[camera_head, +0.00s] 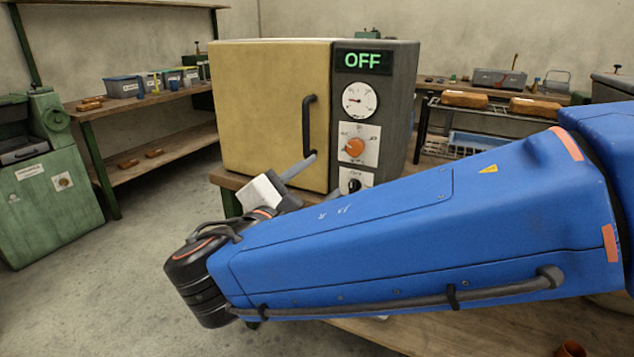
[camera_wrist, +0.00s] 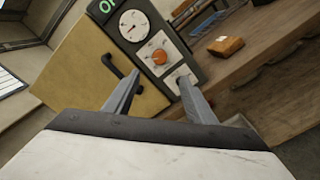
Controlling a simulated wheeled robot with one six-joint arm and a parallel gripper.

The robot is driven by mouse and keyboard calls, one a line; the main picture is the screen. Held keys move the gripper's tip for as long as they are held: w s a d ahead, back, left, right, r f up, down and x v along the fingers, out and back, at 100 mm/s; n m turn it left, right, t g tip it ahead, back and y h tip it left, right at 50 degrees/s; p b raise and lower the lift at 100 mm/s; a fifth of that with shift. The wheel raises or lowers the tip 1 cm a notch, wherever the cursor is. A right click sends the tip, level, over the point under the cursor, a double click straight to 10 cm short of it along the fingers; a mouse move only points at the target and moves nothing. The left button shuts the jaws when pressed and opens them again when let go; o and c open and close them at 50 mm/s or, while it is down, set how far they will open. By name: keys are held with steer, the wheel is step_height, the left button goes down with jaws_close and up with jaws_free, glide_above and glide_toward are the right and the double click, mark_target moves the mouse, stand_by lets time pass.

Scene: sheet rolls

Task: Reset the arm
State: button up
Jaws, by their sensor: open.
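My blue arm (camera_head: 400,225) stretches across the front of the head view from the right. My gripper (camera_wrist: 155,92) is open and empty in the wrist view, its two grey fingers apart and pointing toward the oven front. In the head view a finger shows just below the oven's door handle, with the rest of the gripper partly hidden behind the wrist. The tan oven (camera_head: 270,110) has its door shut, and its display (camera_head: 363,61) reads OFF. I cannot tell whether a finger touches the oven.
The oven stands on a wooden bench (camera_head: 228,181). A green machine (camera_head: 45,180) and a shelf (camera_head: 150,103) with bins are at the left. Brown loaf-like blocks (camera_head: 464,99) lie on a rack at the back right. Open floor (camera_head: 120,280) lies at the front left.

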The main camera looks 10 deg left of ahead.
steer(key=w+d+f+m+g+h, duration=0.1)
steer(key=d+f+m+g, duration=0.3)
steer(key=d, duration=0.8)
steer(key=w+d+f+m+g+h, duration=0.1)
steer(key=d+f+m+g, duration=0.3)
steer(key=d, duration=0.8)
steer(key=s+d+f+m+g+y, duration=0.2)
steer(key=s+d+f+m+y, duration=0.2)
steer(key=s+d+f+m, duration=0.1)
steer(key=s+d+f+m+g+y, duration=0.2)
steer(key=s+d+f+m+y, duration=0.2)
steer(key=s+m, duration=0.5)
steer(key=shift+s+d+f, duration=0.8)
steer(key=shift+d+f, duration=0.5)
steer(key=shift+f, duration=0.6)
